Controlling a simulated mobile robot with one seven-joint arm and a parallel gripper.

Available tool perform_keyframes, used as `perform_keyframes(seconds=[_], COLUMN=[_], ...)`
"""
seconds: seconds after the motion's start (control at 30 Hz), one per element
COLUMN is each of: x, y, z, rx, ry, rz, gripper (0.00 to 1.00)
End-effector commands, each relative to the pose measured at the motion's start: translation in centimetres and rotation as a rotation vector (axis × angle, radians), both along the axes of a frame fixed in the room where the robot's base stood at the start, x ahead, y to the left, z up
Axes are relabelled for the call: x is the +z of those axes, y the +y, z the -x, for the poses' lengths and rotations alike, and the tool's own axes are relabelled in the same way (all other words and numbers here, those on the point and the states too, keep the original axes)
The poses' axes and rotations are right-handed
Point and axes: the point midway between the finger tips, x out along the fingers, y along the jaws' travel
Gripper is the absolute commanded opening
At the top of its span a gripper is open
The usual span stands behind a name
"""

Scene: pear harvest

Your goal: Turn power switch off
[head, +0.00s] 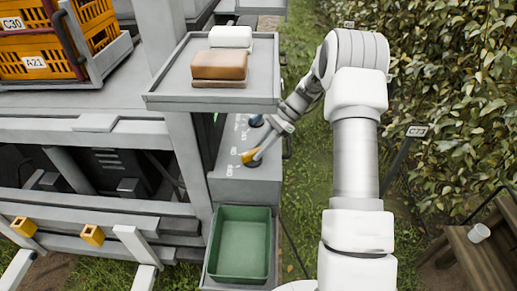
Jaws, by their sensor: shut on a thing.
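A grey control box (255,187) stands below the grey shelf, with small white lettering on its top that is too small to read surely. A yellow-ended switch handle (248,156) sits on a dark round base on that top. My gripper (260,151) reaches down from the upper right and is shut on this handle. The fingers hide part of the handle, and its exact setting cannot be told. A second dark round control (256,120) with some blue beside it sits farther back, close to my wrist.
A grey shelf (160,101) overhangs the box, carrying a brown block (219,66) and a white one (231,37). A green bin (240,244) sits below the box. Orange crates (37,68) stand at left. Leafy hedge and a wooden bench (478,245) lie right. Grass is open between.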

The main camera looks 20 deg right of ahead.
Motion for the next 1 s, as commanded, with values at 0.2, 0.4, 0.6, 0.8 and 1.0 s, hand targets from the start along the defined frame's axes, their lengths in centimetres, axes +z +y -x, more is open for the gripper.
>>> perform_keyframes(seconds=[0.2,0.4,0.6,0.8,1.0], x=[0.0,0.0,0.0,0.2,1.9], y=[0.0,0.0,0.0,-0.1,-1.9], z=[0.0,0.0,0.0,0.0,-0.6], rx=[0.004,0.003,0.002,0.001,-0.001], ry=[-0.002,-0.001,-0.001,-0.001,-0.007], rz=[0.001,0.0,0.0,0.0,0.002], gripper=[0.0,0.43,0.55,0.55,0.55])
